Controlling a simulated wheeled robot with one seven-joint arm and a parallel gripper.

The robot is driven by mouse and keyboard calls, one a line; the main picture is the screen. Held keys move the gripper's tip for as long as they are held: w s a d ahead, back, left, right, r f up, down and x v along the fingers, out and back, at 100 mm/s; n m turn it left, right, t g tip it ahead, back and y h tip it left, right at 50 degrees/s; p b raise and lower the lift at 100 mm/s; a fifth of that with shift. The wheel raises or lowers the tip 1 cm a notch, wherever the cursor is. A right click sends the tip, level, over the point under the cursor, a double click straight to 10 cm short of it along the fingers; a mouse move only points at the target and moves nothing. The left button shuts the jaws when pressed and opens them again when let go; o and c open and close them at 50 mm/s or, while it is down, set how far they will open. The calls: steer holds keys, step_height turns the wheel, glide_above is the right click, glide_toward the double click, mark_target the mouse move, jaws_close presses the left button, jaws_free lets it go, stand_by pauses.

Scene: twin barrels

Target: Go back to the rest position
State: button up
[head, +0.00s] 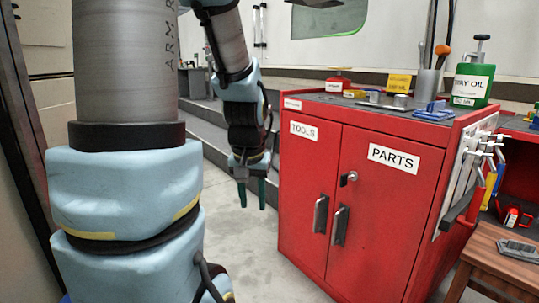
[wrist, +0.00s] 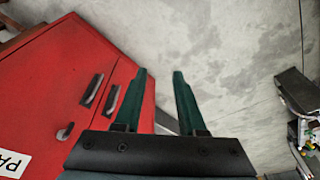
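My gripper (head: 256,194) hangs pointing down in the head view, to the left of the red cabinet and over the bare grey floor. In the wrist view its two green fingers (wrist: 160,85) stand apart with a clear gap between them. Nothing is held. My arm comes down from the top of the head view, and a large blue and grey part of my arm fills the left side.
The red cabinet (head: 368,215) with TOOLS and PARTS doors stands close on the right, doors shut. A green oil can (head: 473,84) and tools stand on its top. A wooden stool (head: 497,262) is at the lower right. Grey steps (head: 205,125) lie behind.

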steer(key=s+a+f+n+g, duration=0.1)
steer(key=s+a+f, duration=0.2)
steer(key=s, duration=0.3)
step_height(320, 180, up, 32)
steer(key=p, duration=3.1)
steer(key=shift+w+f, duration=0.2)
steer(key=shift+w, duration=0.2)
steer(key=shift+d, duration=0.1)
